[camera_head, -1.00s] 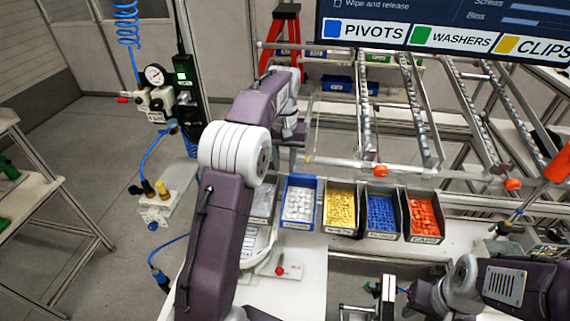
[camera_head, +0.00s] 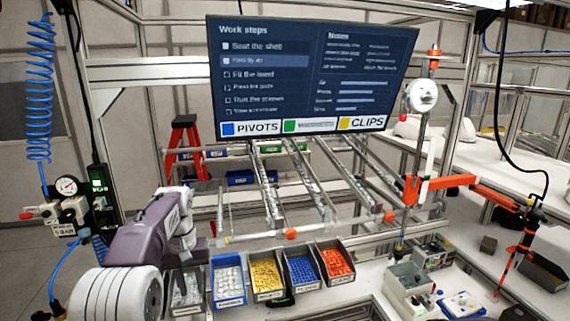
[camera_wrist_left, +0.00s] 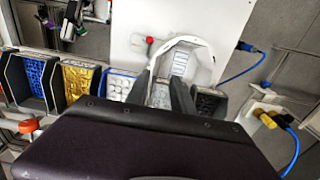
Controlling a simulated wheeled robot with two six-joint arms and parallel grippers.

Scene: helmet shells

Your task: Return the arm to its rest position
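My left arm (camera_head: 135,245) comes in from the lower left in the head view, purple and white, bent, with its wrist beside the parts bins. Its fingertips are hidden in that view. In the left wrist view, the two dark fingers of my left gripper (camera_wrist_left: 163,92) stand apart with a gap between them and nothing visibly held. Beyond them a white curved rim (camera_wrist_left: 205,52), perhaps of a helmet shell, lies on the white work surface (camera_wrist_left: 128,22). My right gripper is not in view.
A row of bins, with white (camera_head: 228,283), yellow (camera_head: 267,277), blue (camera_head: 303,270) and red (camera_head: 335,265) parts, stands near the left wrist. Rails (camera_head: 310,180) rise behind, under a screen (camera_head: 310,75). An orange-jointed arm stand (camera_head: 440,183) is at right. A blue coiled hose (camera_head: 40,90) hangs left.

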